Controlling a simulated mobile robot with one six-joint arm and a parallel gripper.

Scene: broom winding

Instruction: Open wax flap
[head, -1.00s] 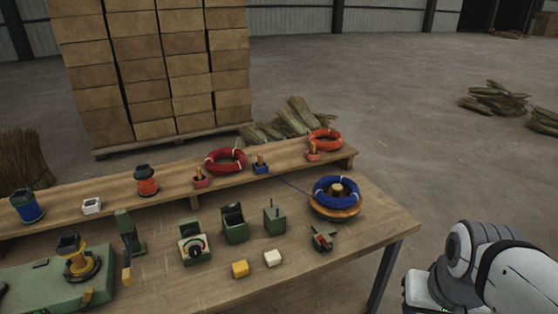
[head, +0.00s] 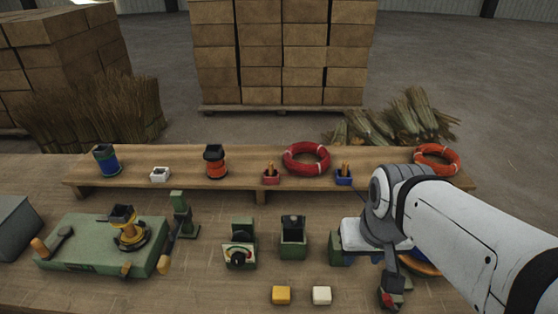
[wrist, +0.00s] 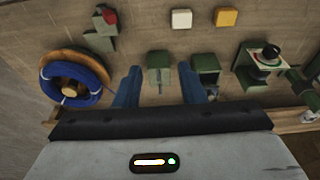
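A small green box (head: 335,248) stands on the table, partly hidden behind my gripper in the head view. In the wrist view this green box (wrist: 160,66) lies between my finger lines. Left of it in the head view is a green box with a dark top piece (head: 293,237), also in the wrist view (wrist: 205,70). I cannot tell which one carries the wax flap. My gripper (wrist: 159,75) is open, with its two blue fingers apart and nothing seen held. It hangs over the small box; contact cannot be told.
A green box with a dial (head: 239,246) stands further left. A yellow block (head: 281,295) and a white block (head: 321,295) lie in front. A blue coil (wrist: 68,88) and a red-and-green tool (wrist: 104,30) are nearby. A raised shelf (head: 225,178) runs behind.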

